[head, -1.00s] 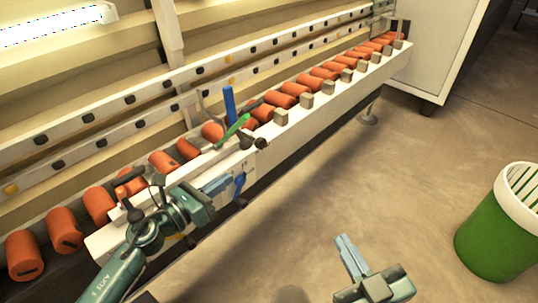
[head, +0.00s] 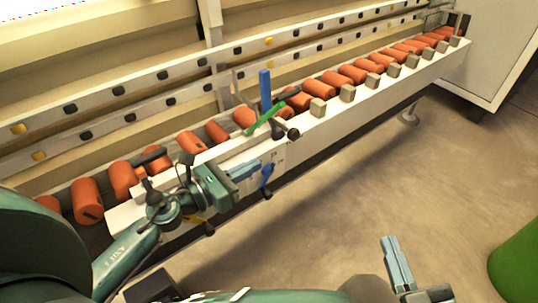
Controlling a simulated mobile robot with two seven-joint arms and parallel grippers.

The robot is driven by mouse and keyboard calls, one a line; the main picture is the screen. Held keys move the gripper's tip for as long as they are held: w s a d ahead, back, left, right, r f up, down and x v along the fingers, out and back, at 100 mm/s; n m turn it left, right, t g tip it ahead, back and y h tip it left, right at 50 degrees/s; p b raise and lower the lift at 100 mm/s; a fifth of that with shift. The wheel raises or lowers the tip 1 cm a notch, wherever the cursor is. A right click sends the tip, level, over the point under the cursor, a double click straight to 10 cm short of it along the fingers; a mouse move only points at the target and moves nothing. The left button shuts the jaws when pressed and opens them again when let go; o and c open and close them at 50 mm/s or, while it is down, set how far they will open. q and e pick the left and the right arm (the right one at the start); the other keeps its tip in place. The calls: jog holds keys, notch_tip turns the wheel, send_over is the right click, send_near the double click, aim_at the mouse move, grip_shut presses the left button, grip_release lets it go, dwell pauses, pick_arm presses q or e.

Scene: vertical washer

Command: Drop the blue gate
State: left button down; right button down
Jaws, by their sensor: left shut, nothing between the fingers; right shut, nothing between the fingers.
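The blue gate (head: 265,90) is a flat blue bar standing upright above the conveyor of orange rollers. A green bar (head: 266,120) lies slanted just in front of its foot. A small blue handle (head: 267,176) sits lower, on the white front face of the machine. My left gripper (head: 246,170) is shut and empty, pointing right, with its fingertips just left of the blue handle. I cannot tell whether they touch it. It is below the blue gate and apart from it. My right gripper (head: 391,248) is shut and empty over the floor at the lower right.
Orange rollers (head: 337,83) run along the white rail, with grey blocks (head: 348,93) on its front edge. Black knobs (head: 286,134) stick out near the green bar. A green bin (head: 517,264) stands at the right edge. The floor between is clear.

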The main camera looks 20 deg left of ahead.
pick_arm(q)
jog(key=x, duration=0.9)
jog(key=shift+w+p, duration=0.15)
jog(key=shift+p, duration=0.25)
pick_arm(e)
jog(key=shift+w+d+m+h, duration=0.3)
jog(key=shift+m+h, duration=0.1)
jog(key=shift+h, duration=0.1)
pick_arm(q)
jog(key=shift+d, duration=0.1)
pick_arm(e)
jog(key=shift+s, duration=0.1)
pick_arm(q)
jog(key=shift+r+n+p, duration=0.65)
jog(key=shift+n+p, duration=0.15)
jog(key=shift+p, duration=0.3)
pick_arm(e)
jog(key=shift+d+f+m+g+h, duration=0.15)
jog(key=shift+d+m+g+h, duration=0.2)
jog(key=shift+m+g+h, duration=0.35)
jog(key=shift+n, duration=0.3)
